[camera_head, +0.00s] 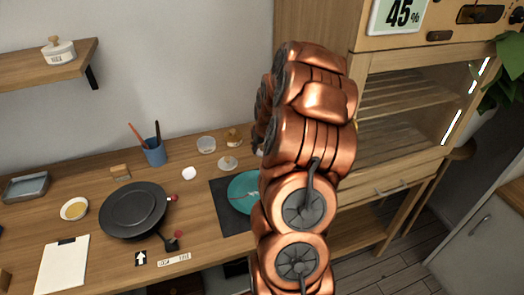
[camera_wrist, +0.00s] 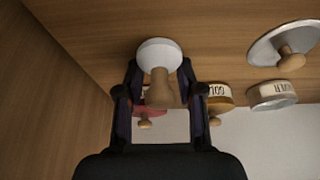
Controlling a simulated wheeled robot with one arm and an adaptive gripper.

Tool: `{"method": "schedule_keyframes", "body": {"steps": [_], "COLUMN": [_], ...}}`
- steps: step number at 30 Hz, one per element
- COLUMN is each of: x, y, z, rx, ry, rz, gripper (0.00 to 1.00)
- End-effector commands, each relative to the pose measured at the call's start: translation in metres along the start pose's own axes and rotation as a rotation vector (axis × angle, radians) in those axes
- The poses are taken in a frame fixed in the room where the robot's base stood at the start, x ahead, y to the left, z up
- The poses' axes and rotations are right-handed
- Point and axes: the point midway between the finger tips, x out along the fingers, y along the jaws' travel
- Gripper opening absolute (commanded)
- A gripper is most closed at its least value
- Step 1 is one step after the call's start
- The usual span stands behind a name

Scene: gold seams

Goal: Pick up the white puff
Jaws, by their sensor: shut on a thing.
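The white puff (camera_wrist: 159,53) shows in the wrist view as a round white pad with a wooden handle (camera_wrist: 160,90). My gripper (camera_wrist: 160,74) is shut on it, with one dark finger on each side. In the head view my copper-coloured arm hides the gripper and the puff.
A lid with a wooden knob (camera_wrist: 283,47), a gold-labelled jar (camera_wrist: 217,99) and a second labelled jar (camera_wrist: 272,95) stand close by. A reddish item is partly hidden behind the puff. In the head view, a teal plate (camera_head: 241,190), pan (camera_head: 133,208) and blue cup (camera_head: 154,153) stand on the counter.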

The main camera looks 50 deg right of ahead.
Motion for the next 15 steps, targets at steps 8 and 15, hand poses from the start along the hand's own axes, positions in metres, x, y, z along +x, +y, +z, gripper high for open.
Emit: {"method": "schedule_keyframes", "body": {"steps": [8, 15], "x": [-0.003, -0.019], "y": [0.000, 0.000], "z": [-0.002, -0.009], "rx": [0.000, 0.000], "ry": [0.003, 0.003], "rz": [0.001, 0.001], "gripper": [0.15, 0.15]}}
